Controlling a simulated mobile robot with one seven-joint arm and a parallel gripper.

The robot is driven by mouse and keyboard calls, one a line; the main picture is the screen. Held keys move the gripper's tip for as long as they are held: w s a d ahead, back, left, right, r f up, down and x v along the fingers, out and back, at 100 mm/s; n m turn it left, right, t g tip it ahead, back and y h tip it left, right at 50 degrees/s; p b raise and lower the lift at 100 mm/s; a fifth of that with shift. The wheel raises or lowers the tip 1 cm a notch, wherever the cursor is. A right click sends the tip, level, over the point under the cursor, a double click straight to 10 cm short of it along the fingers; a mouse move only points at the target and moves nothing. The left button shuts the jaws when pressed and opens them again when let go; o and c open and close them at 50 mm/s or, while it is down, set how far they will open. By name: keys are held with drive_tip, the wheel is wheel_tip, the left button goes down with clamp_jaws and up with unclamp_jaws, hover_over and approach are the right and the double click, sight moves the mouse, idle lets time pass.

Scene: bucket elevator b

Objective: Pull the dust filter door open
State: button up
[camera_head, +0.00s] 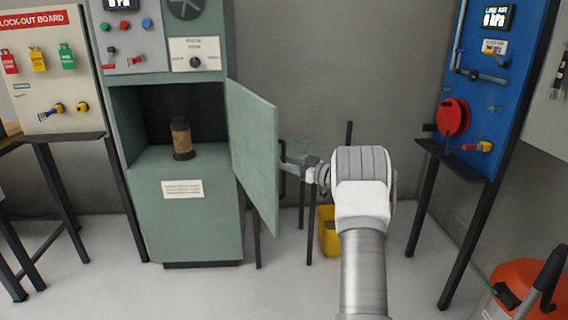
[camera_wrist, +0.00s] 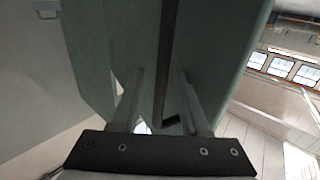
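The dust filter door (camera_head: 254,150) is a flat green panel on the right side of the green cabinet. It stands swung open toward me, and the cabinet's opening shows. Its dark bar handle (camera_head: 283,186) is on the panel's right-hand face. My gripper (camera_head: 287,162) is at this handle. In the wrist view the dark handle bar (camera_wrist: 166,60) runs between my two fingers (camera_wrist: 160,85), with a visible gap on each side, so the fingers look open around it. The door also fills the middle of the wrist view (camera_wrist: 215,50).
A brown cylindrical filter (camera_head: 181,139) stands inside the cabinet (camera_head: 200,220). A blue panel (camera_head: 484,90) and a red-orange canister (camera_head: 525,285) are at the right. Some floor left of my arm is clear.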

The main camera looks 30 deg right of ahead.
drive_tip(key=p+v, duration=0.2)
drive_tip(key=v, duration=1.5)
drive_tip(key=shift+s, duration=0.25)
drive_tip(key=shift+f, duration=0.1)
